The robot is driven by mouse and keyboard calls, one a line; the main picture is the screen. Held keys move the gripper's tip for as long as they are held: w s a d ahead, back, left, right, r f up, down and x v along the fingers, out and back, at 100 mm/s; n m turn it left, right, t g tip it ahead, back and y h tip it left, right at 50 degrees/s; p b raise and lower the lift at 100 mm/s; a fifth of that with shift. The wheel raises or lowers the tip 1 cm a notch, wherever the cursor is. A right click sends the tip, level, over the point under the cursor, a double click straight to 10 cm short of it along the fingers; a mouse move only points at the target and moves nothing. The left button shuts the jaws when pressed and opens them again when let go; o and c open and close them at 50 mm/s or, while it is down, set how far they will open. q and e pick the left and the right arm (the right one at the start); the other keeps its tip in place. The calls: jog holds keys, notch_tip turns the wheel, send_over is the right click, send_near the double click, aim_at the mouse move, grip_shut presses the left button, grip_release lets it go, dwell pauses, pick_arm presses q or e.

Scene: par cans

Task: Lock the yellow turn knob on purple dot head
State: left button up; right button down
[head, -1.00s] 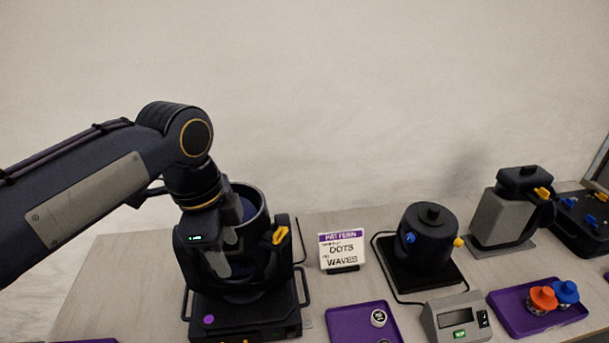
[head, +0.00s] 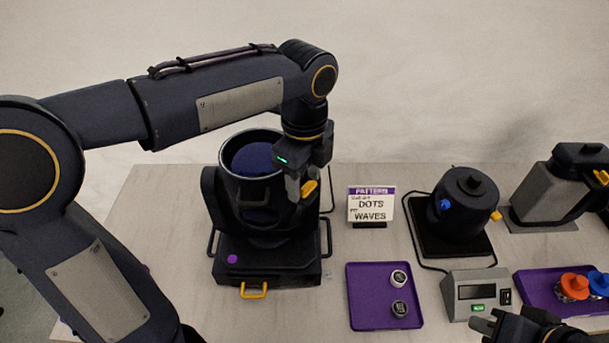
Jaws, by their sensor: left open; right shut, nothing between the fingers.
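The purple dot head (head: 215,200) is a dark round can in a yoke on a dark base, with a purple dot (head: 232,258) on the base front. Its mouth faces up. The yellow turn knob (head: 310,188) is on the right side of the head. My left gripper (head: 294,188) points down at that side, open, its fingers right beside the knob. I cannot tell whether they touch it, and the gripper hides part of the yoke. My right gripper (head: 484,328) is shut and empty at the bottom right edge.
A DOTS/WAVES sign (head: 371,206) stands right of the head. A purple tray (head: 364,313) holds two small round discs. A dark pot-like unit (head: 457,208), a grey meter box (head: 475,295) and another purple tray (head: 537,293) with orange and blue knobs lie further right.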

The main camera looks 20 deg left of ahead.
pick_arm(q)
jog(key=c, duration=1)
jog(key=shift+n, duration=0.4)
jog(key=n+p, duration=0.1)
jog(key=n, duration=0.1)
jog(key=shift+n, duration=0.4)
jog(key=n+p, duration=0.1)
jog(key=n, duration=0.4)
jog(key=shift+s, duration=0.15)
jog(key=n+p, duration=0.1)
jog(key=n, duration=0.8)
jog(key=shift+s+d, duration=0.1)
jog(key=shift+n, duration=0.3)
